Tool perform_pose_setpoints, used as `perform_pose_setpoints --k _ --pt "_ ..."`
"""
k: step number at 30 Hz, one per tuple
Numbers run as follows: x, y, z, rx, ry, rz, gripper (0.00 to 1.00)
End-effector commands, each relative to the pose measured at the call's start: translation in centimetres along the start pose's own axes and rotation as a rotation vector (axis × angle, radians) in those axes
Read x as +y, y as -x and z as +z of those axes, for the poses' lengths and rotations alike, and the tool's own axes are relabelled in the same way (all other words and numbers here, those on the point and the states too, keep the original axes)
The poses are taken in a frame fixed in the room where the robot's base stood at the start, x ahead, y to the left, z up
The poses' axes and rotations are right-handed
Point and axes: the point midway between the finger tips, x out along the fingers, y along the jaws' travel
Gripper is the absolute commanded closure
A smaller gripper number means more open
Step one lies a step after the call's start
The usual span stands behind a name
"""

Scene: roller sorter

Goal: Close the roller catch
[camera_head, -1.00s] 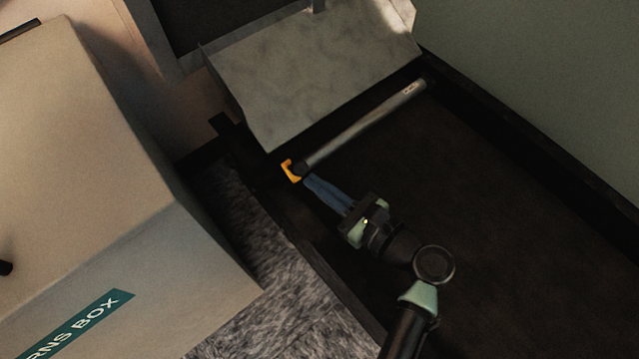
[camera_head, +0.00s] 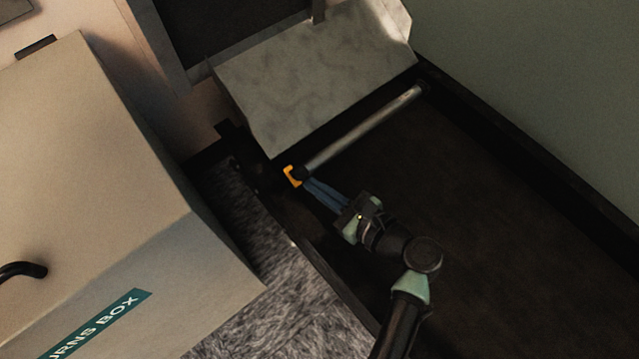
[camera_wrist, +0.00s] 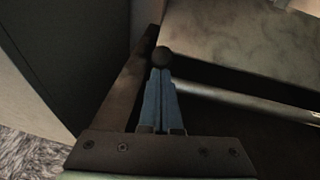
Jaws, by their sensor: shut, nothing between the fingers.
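The roller (camera_head: 365,132) is a grey metal bar lying across the dark bed, just in front of the chute plate. The orange catch (camera_head: 292,176) sits at the roller's left end, by the side rail. My gripper (camera_head: 308,183) has its blue fingers shut and empty, with the tips at or very close to the catch; I cannot tell if they touch. In the wrist view the shut fingers (camera_wrist: 160,72) point at a dark round knob (camera_wrist: 162,57), and the roller (camera_wrist: 245,102) runs off to the right. The orange part does not show there.
A grey sloping chute plate (camera_head: 315,75) stands behind the roller. A large beige returns box (camera_head: 110,180) is at the left, beyond the dark side rail (camera_head: 330,280). A green wall (camera_head: 540,90) bounds the right. The dark bed (camera_head: 500,240) is clear.

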Motion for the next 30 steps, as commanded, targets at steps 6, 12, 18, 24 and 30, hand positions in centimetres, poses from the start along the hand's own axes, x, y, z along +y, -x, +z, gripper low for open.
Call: perform_pose_setpoints --k 6,12,18,24,30 --pt "-0.1 -0.1 1.4 0.064 -0.007 0.010 1.00" --pt "-0.3 -0.5 2.3 0.160 -0.017 0.020 1.00" --pt "-0.4 -1.1 2.8 0.268 -0.028 0.032 1.00" --pt "-0.5 -1.9 3.1 0.378 -0.040 0.045 1.00" --pt "-0.6 -2.6 3.1 0.476 -0.049 0.055 1.00"
